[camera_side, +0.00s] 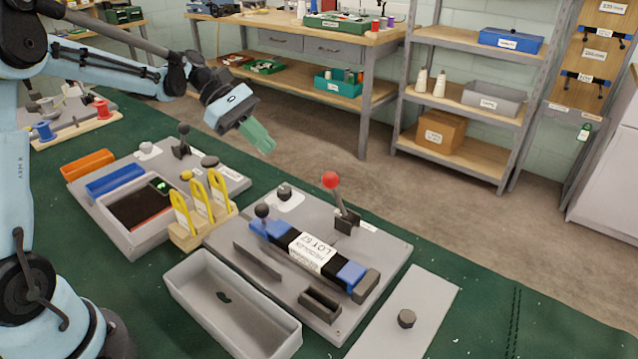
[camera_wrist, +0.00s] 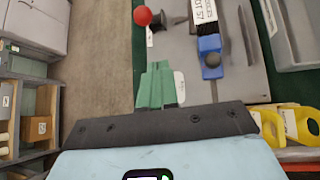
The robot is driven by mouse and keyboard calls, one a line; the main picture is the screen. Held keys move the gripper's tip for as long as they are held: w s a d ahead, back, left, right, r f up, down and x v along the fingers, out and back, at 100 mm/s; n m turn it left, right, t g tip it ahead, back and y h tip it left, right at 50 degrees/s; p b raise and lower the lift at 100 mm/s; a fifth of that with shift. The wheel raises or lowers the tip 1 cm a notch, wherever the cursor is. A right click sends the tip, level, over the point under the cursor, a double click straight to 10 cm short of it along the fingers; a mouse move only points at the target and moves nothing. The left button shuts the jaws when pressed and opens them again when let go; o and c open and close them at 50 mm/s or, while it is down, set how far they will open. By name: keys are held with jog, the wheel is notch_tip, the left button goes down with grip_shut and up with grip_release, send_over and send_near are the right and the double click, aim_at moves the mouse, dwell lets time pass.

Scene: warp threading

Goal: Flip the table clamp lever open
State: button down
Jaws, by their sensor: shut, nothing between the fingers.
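The table clamp lever, a dark stick with a red ball knob (camera_side: 331,180), stands nearly upright, leaning a little left, on a dark base at the back of the grey fixture plate (camera_side: 379,277). Its red knob also shows in the wrist view (camera_wrist: 142,16), at the top. My gripper (camera_side: 265,146), with green fingers, is shut and empty. It hangs in the air up and to the left of the lever in the side view, apart from it. In the wrist view the green fingers (camera_wrist: 158,84) point toward the plate, with the red knob beyond their tips.
A block labelled LOT 57 (camera_side: 311,253) with blue ends lies on the plate, beside a black ball knob (camera_side: 262,211). Yellow hooked tools (camera_side: 200,198) stand in a wooden holder to the left. A grey tray (camera_side: 232,303) sits in front. Space above the plate is clear.

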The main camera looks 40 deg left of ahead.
jog(key=shift+w+a+f+n+h, duration=0.2)
jog(key=shift+a+f+n+h, duration=0.15)
jog(key=shift+a+n+h, duration=0.25)
jog(key=shift+w+a+f+n+h, duration=0.3)
jog(key=shift+a+n, duration=0.1)
jog(key=shift+a, duration=0.35)
jog(key=shift+w+a+f+n+h, duration=0.15)
jog(key=shift+a+f+n+h, duration=0.3)
jog(key=shift+a, duration=0.2)
jog(key=shift+r, duration=0.1)
jog(key=x, duration=1)
jog(key=shift+s+d, duration=0.15)
jog(key=d, duration=0.2)
jog(key=d+r, duration=0.1)
jog(key=shift+w+d, duration=0.25)
jog(key=shift+w, duration=0.15)
jog(key=shift+d+r+y, duration=0.1)
jog(key=shift+r+y, duration=0.05)
jog(key=shift+y, duration=0.1)
